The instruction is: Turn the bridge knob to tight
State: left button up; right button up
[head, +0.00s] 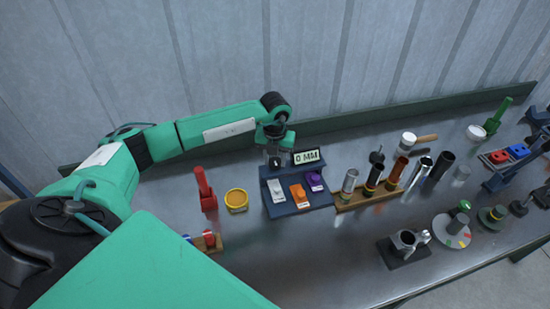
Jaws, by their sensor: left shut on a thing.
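My left gripper (276,155) points down at the back left corner of a dark blue panel (312,204). It is shut on a small dark knob (277,162) there, whose top is mostly hidden by the fingers. The knob's marking is too small to read, so its setting cannot be told. A display (306,156) beside the knob reads "0 MM". White, orange (299,195) and purple (315,182) rocker-like parts sit on the panel in front. My right gripper is not in view.
A red lever (205,190) and a yellow round tin (236,200) stand left of the panel. A wooden rack (350,200) with several tubes is close on its right. A dial with a green knob (459,223) stands further right. The front middle of the metal bench is clear.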

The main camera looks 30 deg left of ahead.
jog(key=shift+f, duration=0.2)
pick_arm(q)
jog(key=shift+f+m+b, duration=0.2)
jog(key=shift+m+b, duration=0.6)
jog(key=shift+b, duration=0.3)
jog(key=m+b, duration=1)
jog(key=shift+m+b, duration=0.3)
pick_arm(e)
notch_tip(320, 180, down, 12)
pick_arm(q)
jog(key=shift+m+b, duration=0.7)
jog(key=shift+m, duration=0.2)
jog(key=m+b, duration=0.1)
jog(key=m, duration=0.1)
jog(key=shift+r+m+b, duration=0.15)
jog(key=shift+m+b, duration=0.25)
jog(key=shift+r+m+b, duration=0.1)
jog(key=shift+m+b, duration=0.3)
jog(key=shift+m, duration=0.3)
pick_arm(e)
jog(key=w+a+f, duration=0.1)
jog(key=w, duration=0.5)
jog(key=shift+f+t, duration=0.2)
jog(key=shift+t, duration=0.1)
